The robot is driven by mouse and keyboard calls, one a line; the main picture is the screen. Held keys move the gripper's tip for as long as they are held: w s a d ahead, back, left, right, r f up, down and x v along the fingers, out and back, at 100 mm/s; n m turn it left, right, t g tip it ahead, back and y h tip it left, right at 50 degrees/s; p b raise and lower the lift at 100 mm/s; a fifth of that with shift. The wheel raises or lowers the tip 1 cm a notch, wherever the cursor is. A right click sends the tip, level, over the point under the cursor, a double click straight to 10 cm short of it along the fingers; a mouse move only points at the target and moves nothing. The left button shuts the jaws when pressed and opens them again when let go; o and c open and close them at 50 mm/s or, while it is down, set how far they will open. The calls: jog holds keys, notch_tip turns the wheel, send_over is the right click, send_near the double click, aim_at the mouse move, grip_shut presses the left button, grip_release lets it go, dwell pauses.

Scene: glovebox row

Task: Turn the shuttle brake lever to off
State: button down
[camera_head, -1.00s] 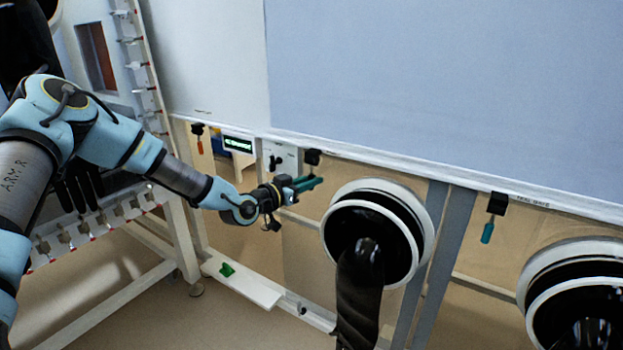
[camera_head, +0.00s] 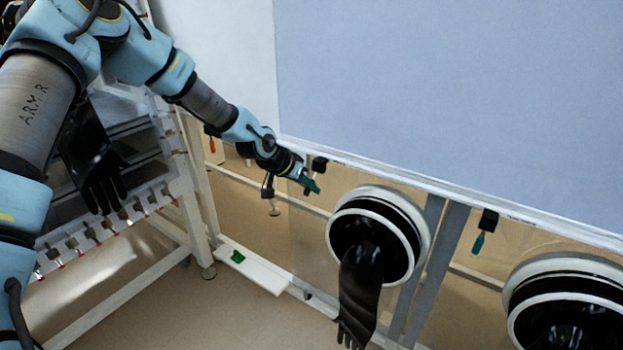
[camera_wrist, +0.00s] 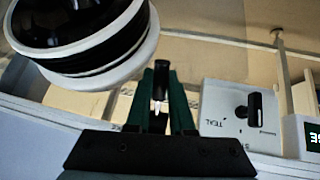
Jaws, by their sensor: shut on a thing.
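My gripper (camera_head: 312,186) has dark green fingers and is just below the white ledge, left of the middle glove port. A white panel (camera_wrist: 222,125) marked TEAL, with a black knob (camera_wrist: 255,108), is right of the fingers in the wrist view. My arm hides this panel in the head view.
A glove port (camera_head: 375,240) with a hanging black glove is close right of my gripper. A black clip with a teal handle (camera_head: 479,243) hangs farther right. An orange handle (camera_head: 212,145) hangs at left. A green piece (camera_head: 237,257) lies on the low white rail.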

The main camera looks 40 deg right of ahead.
jog(key=shift+a+r+y+p, duration=0.2)
jog(key=shift+r+y+p, duration=0.2)
jog(key=shift+y+p, duration=0.35)
jog(key=c, duration=0.8)
grip_release()
jog(key=shift+s, duration=0.1)
jog(key=b+v, duration=0.2)
jog(key=v, duration=0.8)
jog(key=shift+a+r, duration=0.1)
jog(key=shift+r, duration=0.3)
jog(key=shift+w, duration=0.25)
